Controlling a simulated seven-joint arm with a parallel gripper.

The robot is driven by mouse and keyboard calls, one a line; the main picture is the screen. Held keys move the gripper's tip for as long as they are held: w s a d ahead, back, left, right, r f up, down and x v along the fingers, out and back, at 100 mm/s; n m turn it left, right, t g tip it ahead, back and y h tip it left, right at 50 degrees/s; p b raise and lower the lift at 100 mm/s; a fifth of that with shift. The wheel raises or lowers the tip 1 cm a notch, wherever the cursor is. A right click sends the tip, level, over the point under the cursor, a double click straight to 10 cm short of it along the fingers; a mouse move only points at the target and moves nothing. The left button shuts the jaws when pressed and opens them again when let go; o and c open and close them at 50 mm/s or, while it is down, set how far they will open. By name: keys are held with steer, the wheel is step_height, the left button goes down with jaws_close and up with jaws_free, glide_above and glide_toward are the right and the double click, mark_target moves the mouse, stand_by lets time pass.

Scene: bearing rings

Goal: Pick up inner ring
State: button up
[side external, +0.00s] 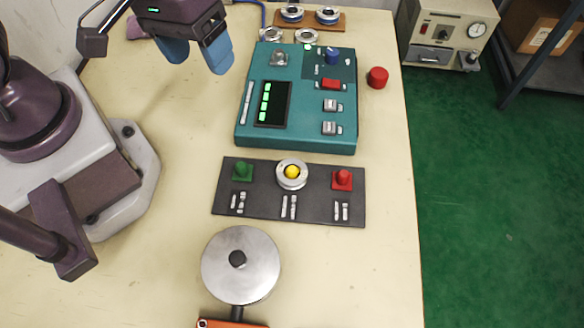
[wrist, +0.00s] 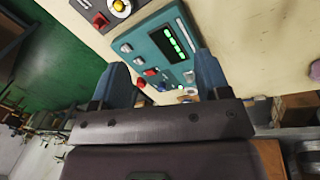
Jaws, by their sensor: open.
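Several metal rings are in view, and I cannot tell for sure which is the inner ring. In the side external view, two plain silver rings, a left one (side external: 269,37) and a right one (side external: 306,36), lie at the back beside the teal control box. Two rings with blue parts, one left (side external: 292,13) and one right (side external: 327,15), sit on a wooden tray (side external: 310,25) behind them. My gripper (side external: 197,64) is open and empty, above the table left of the control box. Its blue fingers also show in the wrist view (wrist: 163,74).
The teal control box (side external: 297,140) stands mid-table. Nearer are a dark plate (side external: 265,208) with green and red pegs, and a round metal disc (side external: 240,285). A red knob (side external: 378,77) stands right of the box. Table is clear left of the box.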

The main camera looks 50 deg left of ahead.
steer(key=d+f+n+h, duration=0.1)
steer(key=d+f+n, duration=0.55)
steer(key=n, duration=0.35)
steer(key=n+t, duration=0.2)
steer(key=n, duration=1)
glide_above(288, 169)
steer(key=s+a, duration=0.1)
steer(key=shift+h, duration=0.4)
steer(key=f, duration=0.8)
steer(key=shift+s+a+f, duration=0.1)
steer(key=shift+a+f, duration=0.1)
steer(key=shift+f, duration=0.05)
steer(key=shift+x, duration=2.75)
steer(key=shift+s+a+f, duration=0.15)
steer(key=shift+a, duration=0.05)
steer(key=shift+c, duration=0.3)
steer(key=c, duration=0.8)
